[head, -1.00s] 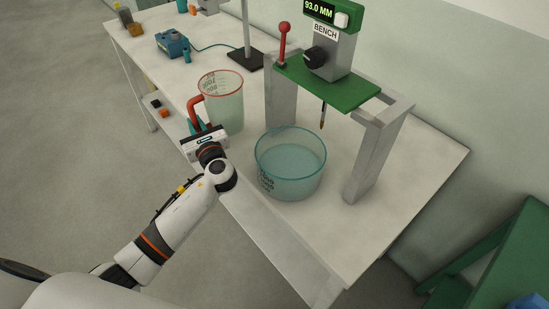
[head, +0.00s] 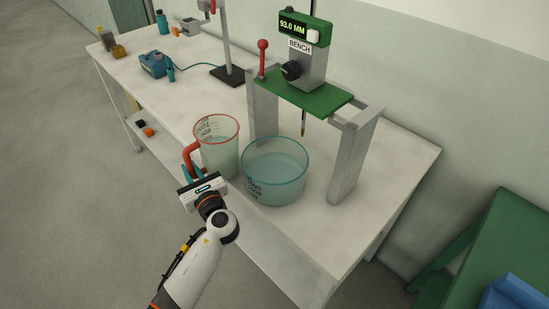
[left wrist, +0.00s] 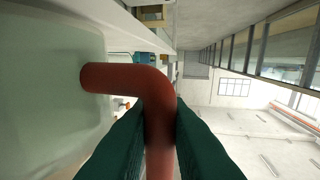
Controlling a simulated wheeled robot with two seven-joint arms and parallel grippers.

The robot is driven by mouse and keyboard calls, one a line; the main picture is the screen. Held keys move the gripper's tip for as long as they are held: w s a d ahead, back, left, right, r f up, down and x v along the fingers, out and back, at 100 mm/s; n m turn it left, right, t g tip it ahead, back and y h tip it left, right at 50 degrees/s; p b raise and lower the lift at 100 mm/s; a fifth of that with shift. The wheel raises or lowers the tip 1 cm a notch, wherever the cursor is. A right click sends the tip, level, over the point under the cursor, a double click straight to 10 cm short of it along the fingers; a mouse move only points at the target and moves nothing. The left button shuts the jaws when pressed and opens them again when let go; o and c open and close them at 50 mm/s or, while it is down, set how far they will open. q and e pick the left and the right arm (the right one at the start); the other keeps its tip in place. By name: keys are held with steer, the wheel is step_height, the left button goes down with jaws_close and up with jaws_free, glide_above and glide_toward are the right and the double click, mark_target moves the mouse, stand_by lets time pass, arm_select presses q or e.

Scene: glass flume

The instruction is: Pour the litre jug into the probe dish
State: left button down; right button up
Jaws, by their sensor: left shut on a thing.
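The litre jug (head: 219,152), clear with a red rim and a red handle, is close beside the left of the probe dish in the head view. It looks about upright, and I cannot tell whether its base touches the bench. My left gripper (head: 192,172) is shut on its handle. In the left wrist view the dark fingers (left wrist: 160,125) close around the red handle (left wrist: 150,82), with the jug wall (left wrist: 50,85) at left. The probe dish (head: 275,172), a wide clear teal-rimmed bowl holding pale liquid, stands in front of the probe stand. My right gripper is not in view.
A grey-legged stand with a green top (head: 305,92) and a thin probe (head: 303,122) rises behind the dish; its display reads 93.0 MM. A retort stand base (head: 228,77) and a blue box (head: 153,64) are farther back. The bench's right end (head: 395,165) is clear.

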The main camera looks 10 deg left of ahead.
mark_target(189, 156)
arm_select(q)
steer(key=shift+d+r+m+t+y+b, duration=0.1)
steer(key=shift+r+m+t+y+b, duration=0.2)
steer(key=shift+r+m+t+b, duration=0.45)
steer(key=shift+m+t+y, duration=0.3)
steer(key=shift+m+t, duration=0.25)
steer(key=shift+m, duration=0.1)
steer(key=r, duration=0.3)
steer(key=r+p, duration=0.1)
steer(key=shift+s+d+r, duration=0.1)
steer(key=shift+d+r, duration=0.2)
steer(key=shift+d, duration=0.05)
steer(key=shift+d+r, duration=0.1)
steer(key=shift+r, duration=0.1)
steer(key=shift+d+r+m+t+b, duration=0.15)
steer(key=shift+d+r+m+t, duration=0.25)
steer(key=shift+r+m+t, duration=0.35)
steer(key=shift+d+r+m+t+b, duration=0.15)
steer(key=shift+d+r+m+t, duration=0.2)
steer(key=shift+r+m+t, duration=0.35)
steer(key=shift+s+d+r+m, duration=0.1)
steer(key=shift+r+m, duration=0.15)
steer(key=shift+r, duration=0.3)
steer(key=shift+f, duration=0.15)
steer(key=shift+d+f+m+t+b, duration=0.1)
steer(key=shift+d+m+t+b, duration=0.1)
steer(key=shift+m+t+b, duration=0.8)
